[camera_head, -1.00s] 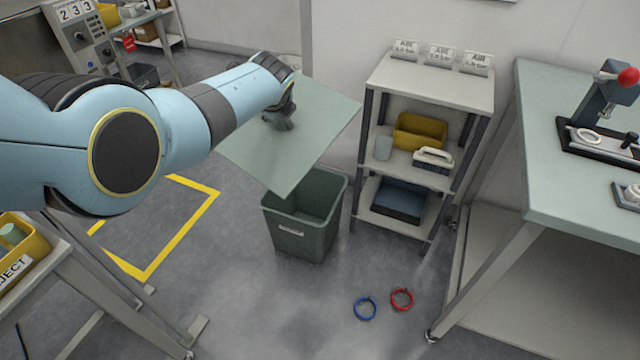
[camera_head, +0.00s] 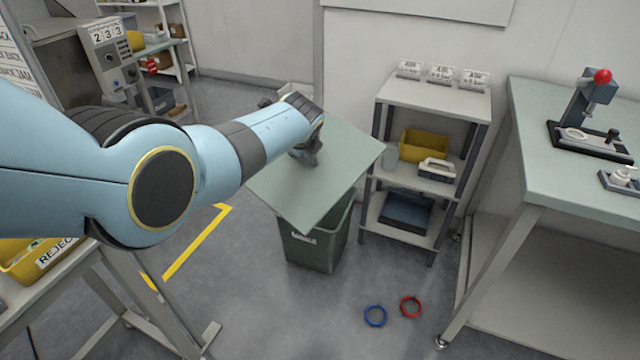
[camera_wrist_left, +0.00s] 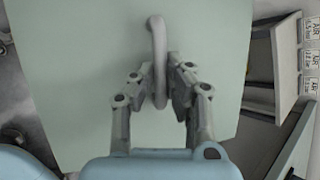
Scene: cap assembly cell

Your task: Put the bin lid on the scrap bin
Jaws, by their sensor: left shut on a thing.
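The bin lid (camera_head: 338,150) is a flat grey-green sheet with a raised handle (camera_wrist_left: 158,60). My left gripper (camera_head: 306,150) is shut on that handle; the left wrist view shows its fingers (camera_wrist_left: 157,98) on both sides of it. The scrap bin (camera_head: 316,248) is a dark green open-topped bin on the floor. In the head view the lid overlaps most of the bin's opening and looks tilted. The bin's right side and part of its inside show below the lid's edge. Whether lid and rim touch, I cannot tell. My right gripper is not in view.
A shelf unit (camera_head: 432,98) with a yellow bin (camera_head: 424,146) stands close right of the bin. A workbench (camera_head: 570,190) is further right. Blue (camera_head: 375,316) and red (camera_head: 411,307) rings lie on the floor in front. A yellow floor line (camera_head: 190,250) runs at left.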

